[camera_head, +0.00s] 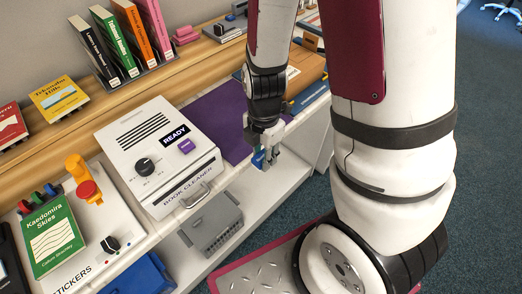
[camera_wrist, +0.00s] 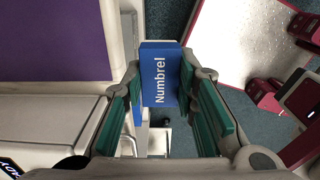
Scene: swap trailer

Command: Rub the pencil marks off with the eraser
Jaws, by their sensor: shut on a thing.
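I see no pencil marks in either view.
The purple mat (camera_head: 222,128) is bare where visible. A white book cleaner machine (camera_head: 165,170) stands left of it. Several upright books (camera_head: 112,40) stand in a rack behind. A green book (camera_head: 52,238) lies on the sticker machine. A lower shelf (camera_head: 278,183) runs beneath the counter.

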